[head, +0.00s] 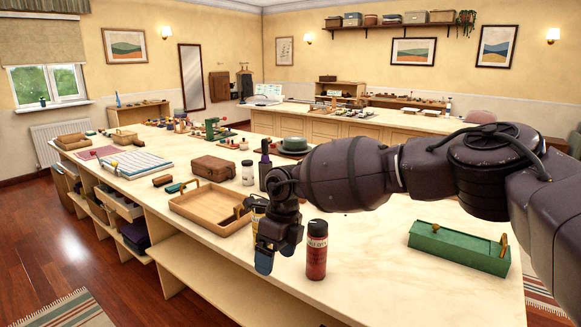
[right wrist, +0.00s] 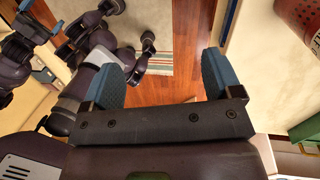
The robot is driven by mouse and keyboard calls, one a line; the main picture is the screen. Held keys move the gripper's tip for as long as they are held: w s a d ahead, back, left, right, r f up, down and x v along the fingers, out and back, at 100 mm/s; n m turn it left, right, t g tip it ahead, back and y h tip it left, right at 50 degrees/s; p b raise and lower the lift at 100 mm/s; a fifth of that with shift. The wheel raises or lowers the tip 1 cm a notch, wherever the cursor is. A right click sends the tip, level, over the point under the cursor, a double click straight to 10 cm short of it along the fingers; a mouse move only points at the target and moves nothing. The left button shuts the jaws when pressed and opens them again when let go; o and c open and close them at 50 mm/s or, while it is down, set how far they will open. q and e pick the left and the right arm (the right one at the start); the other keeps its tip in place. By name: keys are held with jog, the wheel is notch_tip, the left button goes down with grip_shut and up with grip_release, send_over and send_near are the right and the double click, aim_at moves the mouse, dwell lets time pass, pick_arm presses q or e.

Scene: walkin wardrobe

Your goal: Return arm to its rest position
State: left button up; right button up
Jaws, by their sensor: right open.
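My right arm reaches in from the right in the head view. Its right gripper (head: 276,256) points down by the front edge of the long table (head: 400,285). The gripper is open, and its two blue fingers show apart with nothing between them in the right wrist view (right wrist: 163,70). A red-brown jar with a dark cap (head: 317,255) stands upright just right of the gripper.
A wooden tray (head: 212,212) and a brown case (head: 213,168) lie left of the gripper. A green toolbox (head: 460,248) stands at the right. Dark bottles and a green hat (head: 294,145) stand behind. Wooden floor (head: 60,250) is open at the left.

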jog(key=s+a+f+m+g+y, duration=0.25)
jog(key=s+a+f+y, duration=0.35)
jog(key=s, duration=0.4)
jog(key=s+a+f+m+g+y, duration=0.2)
jog(key=s+a+f+m+y, duration=0.2)
jog(key=s+a+y, duration=0.5)
jog(key=s+d+f+m+t+h, duration=0.1)
jog(key=d+f+m+t+h, duration=0.3)
jog(key=d+m+t, duration=1)
jog(key=s+d+f+m+t+h, duration=0.1)
jog(key=d+f+m+t+h, duration=0.5)
jog(key=d+m, duration=0.85)
jog(key=s+d+f+m+g+h+p, duration=0.1)
jog(key=s+d+f+m+h, duration=0.1)
jog(key=s+d+m, duration=0.3)
jog(key=s+d+f+m+g+h+p, duration=0.2)
jog(key=s+d+m, duration=0.4)
jog(key=s+d, duration=0.5)
jog(key=d+f+h, duration=0.1)
jog(key=h, duration=0.1)
jog(key=shift+f+m+h, duration=0.2)
jog(key=shift+m+h, duration=0.1)
jog(key=shift+h, duration=0.1)
